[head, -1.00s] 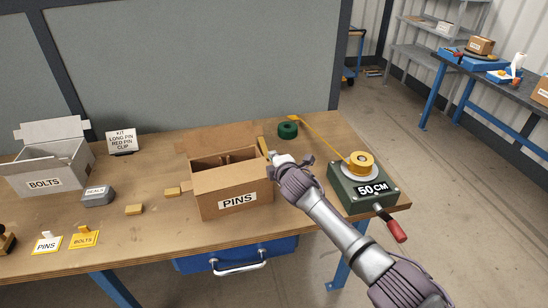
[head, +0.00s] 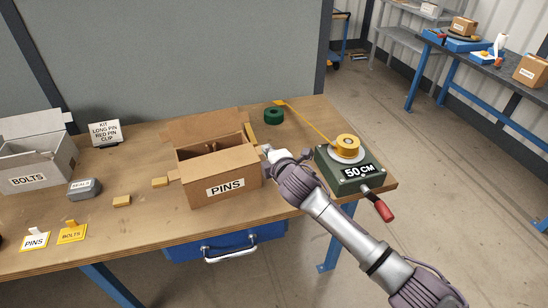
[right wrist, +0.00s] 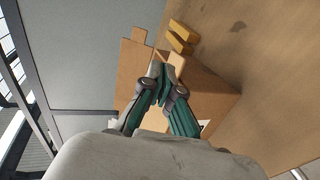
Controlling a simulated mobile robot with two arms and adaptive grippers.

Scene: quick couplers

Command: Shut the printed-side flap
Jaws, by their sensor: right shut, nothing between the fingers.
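The brown cardboard box with the PINS label (head: 226,187) stands on the bench, its printed side facing me. Its top is open and shows dark dividers inside. The far flap (head: 205,126) stands up, and a small flap sticks out at the left end. I cannot clearly make out the printed-side flap. My right gripper (head: 267,150) is shut and empty at the box's right end, close to its upper edge. In the right wrist view the shut fingertips (right wrist: 166,74) are beside the box (right wrist: 208,93); I cannot tell whether they touch it. My left gripper is out of view.
Right of the box stands a green 50 CM device (head: 355,172) with a yellow reel and red handle. The grey BOLTS box (head: 35,165), yellow blocks (head: 122,201) and small signs are to the left. The front bench strip is mostly clear.

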